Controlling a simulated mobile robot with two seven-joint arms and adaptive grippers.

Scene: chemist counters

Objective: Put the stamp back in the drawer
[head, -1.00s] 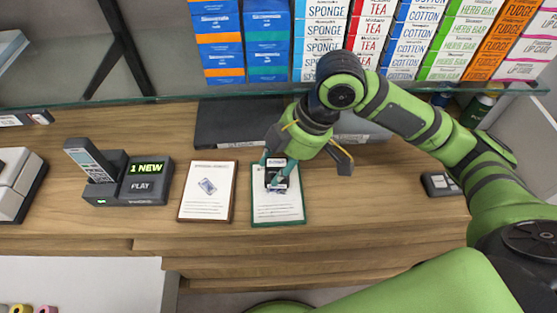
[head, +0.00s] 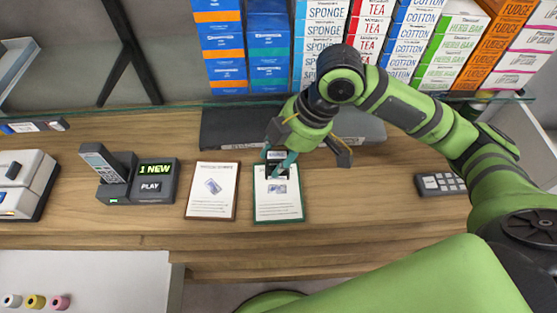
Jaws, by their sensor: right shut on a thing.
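My right gripper (head: 280,172) is shut on the small black stamp (head: 277,170). The stamp is over the upper part of the green-edged clipboard (head: 284,210), and the fingers partly hide it. The clipboard's printed picture shows below the stamp. A wooden front (head: 300,262) shows below the counter edge; I cannot tell which part is the drawer or whether it is open. My left gripper is not in view.
A brown clipboard (head: 212,210) and a phone terminal (head: 140,180) stand to the left. A dark flat case (head: 230,125) lies behind the gripper. A keypad (head: 440,183) is at right. Several coloured rolls sit on a white surface (head: 110,275) at lower left. Boxes fill the back shelf.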

